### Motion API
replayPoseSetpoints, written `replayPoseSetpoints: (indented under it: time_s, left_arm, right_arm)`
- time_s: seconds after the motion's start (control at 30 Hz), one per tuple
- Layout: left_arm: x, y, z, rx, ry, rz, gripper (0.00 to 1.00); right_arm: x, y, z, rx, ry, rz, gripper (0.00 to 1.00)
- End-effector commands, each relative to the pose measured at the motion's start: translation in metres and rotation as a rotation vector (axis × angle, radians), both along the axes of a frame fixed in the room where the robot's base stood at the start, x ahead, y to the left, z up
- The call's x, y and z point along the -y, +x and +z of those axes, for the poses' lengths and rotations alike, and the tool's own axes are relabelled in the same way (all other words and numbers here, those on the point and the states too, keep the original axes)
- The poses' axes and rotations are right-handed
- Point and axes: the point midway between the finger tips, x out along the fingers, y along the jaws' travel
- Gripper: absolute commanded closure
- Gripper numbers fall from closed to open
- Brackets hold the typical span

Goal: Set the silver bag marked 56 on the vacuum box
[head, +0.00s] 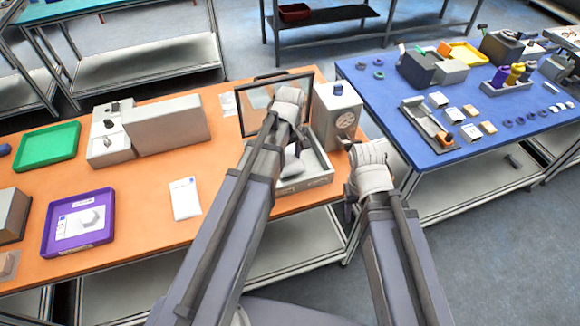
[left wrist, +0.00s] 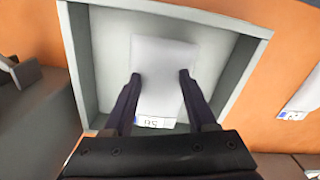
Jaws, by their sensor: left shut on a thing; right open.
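The silver bag (left wrist: 163,55) is pale and flat, with a white label at its near end. The label appears upside down and its digits look like 56. My left gripper (left wrist: 160,80) is shut on the bag and holds it within the outline of the open grey vacuum box (left wrist: 85,60); I cannot tell whether it touches the floor. In the head view the vacuum box (head: 306,184) stands at the orange table's right end, its dark-framed lid (head: 252,112) raised. My left arm partly hides it. My right gripper (head: 350,204) is open, right of the box.
A grey unit with a dial (head: 335,112) stands right behind the box. Another pale bag (head: 186,199) lies on the orange table (head: 140,205). A purple tray (head: 52,240) holds a bag; a green tray (head: 48,146) lies farther back. A blue table (head: 400,145) stands at right.

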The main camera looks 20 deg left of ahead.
Motion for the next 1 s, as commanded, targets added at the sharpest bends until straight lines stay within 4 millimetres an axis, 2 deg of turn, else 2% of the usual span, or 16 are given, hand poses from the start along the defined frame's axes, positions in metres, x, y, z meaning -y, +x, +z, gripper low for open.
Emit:
replayPoseSetpoints:
  time_s: [0.3,0.73,0.77,1.0]
  left_arm:
    - [0.000,0.000,-0.037,0.000,0.000,0.000,1.00]
    - [0.000,0.000,-0.040,0.000,0.000,0.000,1.00]
    - [0.000,0.000,-0.040,0.000,0.000,0.000,0.42]
    - [0.000,0.000,-0.038,0.000,0.000,0.000,0.15]
  right_arm:
    - [0.000,0.000,-0.037,0.000,0.000,-0.001,0.50]
    - [0.000,0.000,-0.040,0.000,0.000,-0.001,0.50]
    - [0.000,0.000,-0.040,0.000,0.000,-0.001,0.50]
    - [0.000,0.000,-0.039,0.000,0.000,-0.001,0.50]
